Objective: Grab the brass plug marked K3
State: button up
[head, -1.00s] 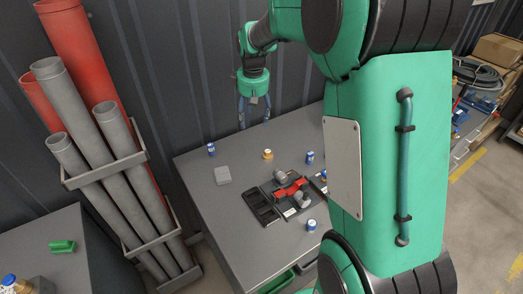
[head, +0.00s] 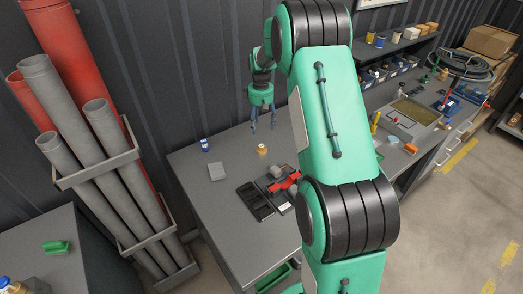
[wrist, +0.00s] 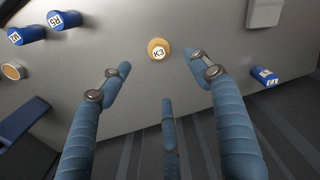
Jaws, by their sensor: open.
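The brass plug marked K3 (wrist: 158,49) stands on the grey table, its label facing up in the wrist view. In the head view the plug (head: 262,149) is a small brass-coloured piece near the middle of the table. My gripper (wrist: 160,72) has its blue fingers spread wide, with nothing between them. In the wrist view the plug lies just beyond the fingertips, centred between the two upper ones. In the head view my gripper (head: 263,126) hangs above the table, behind the plug and apart from it.
Blue labelled cylinders (wrist: 68,19) and (wrist: 27,35) stand left of the plug in the wrist view; another blue one (wrist: 265,76) is at right. A grey block (head: 217,172) and a black tray (head: 255,201) with a red-and-grey part (head: 283,182) share the table.

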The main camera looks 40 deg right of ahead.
aim_at(261, 146)
jog(key=shift+f, duration=0.1)
jog(key=shift+f+b, duration=0.65)
jog(key=shift+f, duration=3.6)
jog(key=shift+d+f+b, duration=0.15)
jog(key=shift+f+b, duration=0.45)
jog(key=shift+f, duration=2)
jog(key=shift+c, duration=0.5)
jog(key=c, duration=1.4)
